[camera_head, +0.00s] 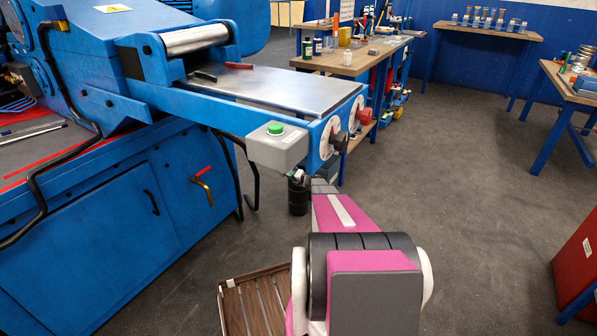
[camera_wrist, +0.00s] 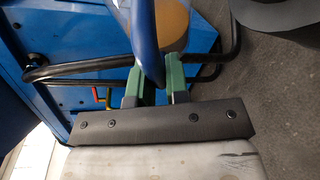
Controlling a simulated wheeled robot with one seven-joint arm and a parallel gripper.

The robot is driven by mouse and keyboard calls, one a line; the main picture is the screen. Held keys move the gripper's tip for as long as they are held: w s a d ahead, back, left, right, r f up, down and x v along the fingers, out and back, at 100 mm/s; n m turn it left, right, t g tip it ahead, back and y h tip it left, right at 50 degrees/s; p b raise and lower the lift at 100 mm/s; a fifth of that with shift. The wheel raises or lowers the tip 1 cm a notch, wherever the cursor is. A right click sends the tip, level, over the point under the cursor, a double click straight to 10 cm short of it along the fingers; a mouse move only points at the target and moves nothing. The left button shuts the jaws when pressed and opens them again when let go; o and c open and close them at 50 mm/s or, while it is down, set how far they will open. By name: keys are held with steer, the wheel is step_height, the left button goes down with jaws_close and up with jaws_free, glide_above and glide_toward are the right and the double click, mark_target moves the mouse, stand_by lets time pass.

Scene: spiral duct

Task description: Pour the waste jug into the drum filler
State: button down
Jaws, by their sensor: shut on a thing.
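My gripper (camera_wrist: 152,88) has green fingers closed on a blue upright, handle-like part of the waste jug (camera_wrist: 148,40) in the wrist view. A brown-orange round surface (camera_wrist: 174,24) shows behind the blue part; I cannot tell whether it is the jug's contents or something beyond it. In the head view the gripper end is small and mostly hidden by my pink arm, and the jug cannot be made out. A black drum (camera_head: 298,197) stands on the floor under the blue machine's table end, just left of my arm's far end. Its filler opening cannot be made out.
The blue machine (camera_head: 120,190) fills the left, its metal table (camera_head: 275,88) and grey green-button box (camera_head: 277,145) overhanging near my arm. A slatted wooden pallet (camera_head: 255,302) lies below. A red cabinet (camera_head: 577,265) stands right. The grey floor right of my arm is clear.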

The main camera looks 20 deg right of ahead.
steer(key=shift+d+f+m, duration=0.1)
steer(key=shift+f+m, duration=0.05)
steer(key=shift+m, duration=0.45)
stand_by(1.8)
